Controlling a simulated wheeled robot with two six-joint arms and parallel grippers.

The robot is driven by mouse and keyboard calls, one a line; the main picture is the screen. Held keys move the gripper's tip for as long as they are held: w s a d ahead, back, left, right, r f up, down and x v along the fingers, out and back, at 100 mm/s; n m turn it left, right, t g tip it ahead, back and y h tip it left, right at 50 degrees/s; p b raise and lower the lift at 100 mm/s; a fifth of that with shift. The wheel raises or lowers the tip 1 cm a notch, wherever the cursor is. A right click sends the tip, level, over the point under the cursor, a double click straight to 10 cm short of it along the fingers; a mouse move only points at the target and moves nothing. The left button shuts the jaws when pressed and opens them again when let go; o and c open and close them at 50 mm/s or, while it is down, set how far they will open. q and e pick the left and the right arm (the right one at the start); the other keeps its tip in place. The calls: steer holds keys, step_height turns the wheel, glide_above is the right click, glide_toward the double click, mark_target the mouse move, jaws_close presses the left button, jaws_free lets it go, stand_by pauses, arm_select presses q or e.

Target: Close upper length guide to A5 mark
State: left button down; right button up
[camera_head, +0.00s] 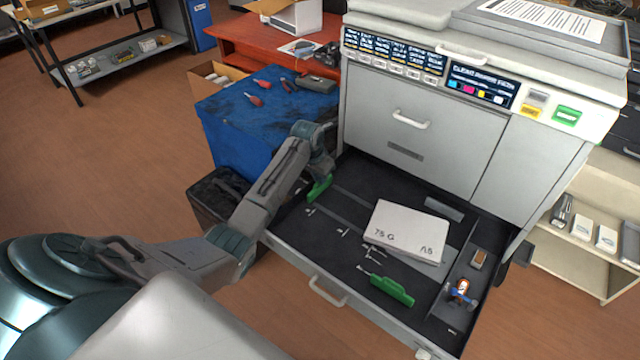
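A paper drawer (290,226) is pulled out of the grey copier. A white paper stack (409,231) marked "75 G" and "A5" lies in it, right of centre. One green guide (319,188) stands at the drawer's far left, apart from the stack. A second green guide (393,291) is near the drawer's front, below the stack. I cannot tell from labels which is the upper length guide. My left gripper (324,172) points down at the far-left guide; its fingertips are small and partly hidden, so contact and opening are unclear. My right gripper is out of view.
The copier body (425,125) rises behind the drawer. A blue cabinet (235,120) with tools stands close to my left arm. A side compartment (455,320) at the drawer's right holds small items.

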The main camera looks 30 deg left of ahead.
arm_select(q)
steer(key=shift+s+d+r+p, duration=0.15)
steer(key=shift+d+p, duration=0.85)
steer(key=shift+d, duration=0.5)
steer(key=shift+s+d+p, duration=0.1)
steer(key=shift+d+p, duration=0.65)
steer(key=shift+d, duration=0.7)
steer(key=shift+s+d+p, duration=0.15)
steer(key=shift+d+p, duration=0.6)
steer(key=shift+d, duration=0.85)
steer(key=shift+s+d+p, duration=0.1)
steer(key=shift+d+p, duration=0.6)
steer(key=shift+d, duration=0.9)
steer(key=shift+s+d+p, duration=0.2)
steer(key=shift+d+p, duration=0.7)
steer(key=shift+d, duration=1.7)
steer(key=shift+s+d+p, duration=0.15)
steer(key=shift+d+p, duration=0.25)
steer(key=shift+d, duration=1.05)
steer(key=shift+s+d+p, duration=0.1)
steer(key=shift+d+p, duration=0.25)
steer(key=shift+d, duration=1.15)
steer(key=c, duration=1.9)
jaws_free()
steer(key=shift+f, duration=0.2)
steer(key=shift+o, duration=1.1)
